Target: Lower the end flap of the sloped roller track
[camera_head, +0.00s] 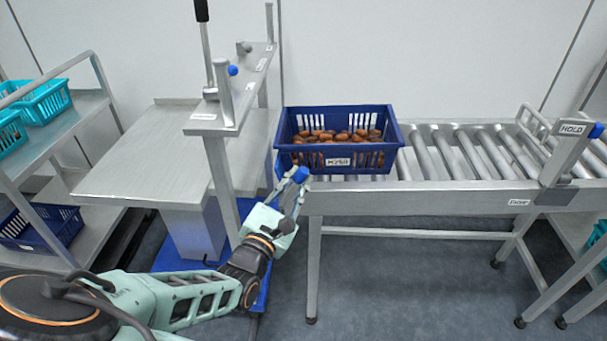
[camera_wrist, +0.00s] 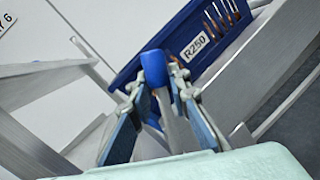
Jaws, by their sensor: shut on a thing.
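The roller track (camera_head: 430,202) runs across the right half of the head view. At its left end a grey handle with a blue knob (camera_head: 300,175) stands close to the crate's front left corner. My gripper (camera_head: 291,192) is shut on this handle. In the wrist view the fingers (camera_wrist: 158,92) are on either side of the grey handle (camera_wrist: 176,130), and its blue knob (camera_wrist: 153,68) shows between them. The end flap itself cannot be made out clearly behind the gripper and crate.
A blue crate (camera_head: 338,119) of dates, labelled R250 in the wrist view (camera_wrist: 198,47), sits at the track's left end. A HOLD post (camera_head: 562,155) stands at right. A grey bench (camera_head: 140,160) with a lever is at left. A shelf rack (camera_head: 95,103) holds teal crates.

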